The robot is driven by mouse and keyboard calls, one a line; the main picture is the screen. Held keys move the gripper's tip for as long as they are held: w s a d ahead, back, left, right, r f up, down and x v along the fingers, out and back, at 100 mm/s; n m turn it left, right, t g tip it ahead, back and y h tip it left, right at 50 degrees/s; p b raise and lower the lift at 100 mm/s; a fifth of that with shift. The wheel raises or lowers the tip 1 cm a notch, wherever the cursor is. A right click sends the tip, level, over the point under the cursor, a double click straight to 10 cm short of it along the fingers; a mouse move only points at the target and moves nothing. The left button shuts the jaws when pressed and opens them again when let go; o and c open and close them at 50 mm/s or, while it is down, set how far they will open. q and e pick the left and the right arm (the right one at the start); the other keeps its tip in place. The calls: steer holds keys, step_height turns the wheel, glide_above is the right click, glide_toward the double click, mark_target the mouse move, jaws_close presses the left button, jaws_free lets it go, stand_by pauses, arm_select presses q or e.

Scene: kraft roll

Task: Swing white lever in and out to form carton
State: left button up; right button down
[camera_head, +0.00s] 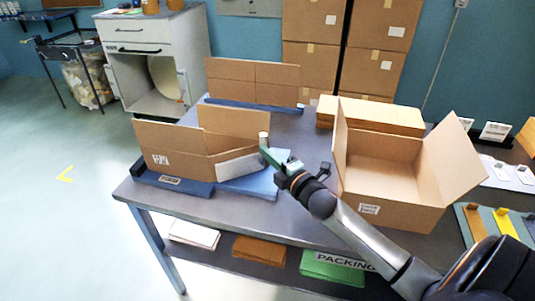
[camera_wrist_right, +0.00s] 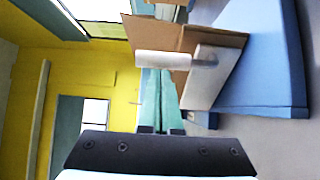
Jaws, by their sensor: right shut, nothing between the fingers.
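A part-folded brown carton (camera_head: 195,150) stands on a blue forming base (camera_head: 172,184) at the table's left, its flaps up. The white lever (camera_head: 238,166) lies along the carton's front right side, and its round white knob (camera_head: 263,136) stands up at the end. In the right wrist view, the lever plate (camera_wrist_right: 212,78) and white handle (camera_wrist_right: 163,59) show beside the carton (camera_wrist_right: 185,35). My right gripper (camera_head: 268,154), with green fingers, is shut and empty close beside the knob; I cannot tell whether they touch. It also shows in the wrist view (camera_wrist_right: 160,98). My left gripper is out of view.
An open carton (camera_head: 392,190) stands on the table (camera_head: 255,215) to the right, behind my right forearm. A stack of flat cardboard (camera_head: 372,113) lies behind it. Another upright carton piece (camera_head: 252,78) stands at the back. Bare tabletop lies between the cartons.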

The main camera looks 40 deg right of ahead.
steer(key=w+d, duration=0.2)
steer(key=w, duration=0.1)
steer(key=w+d, duration=0.1)
steer(key=w, duration=0.1)
stand_by(0.3)
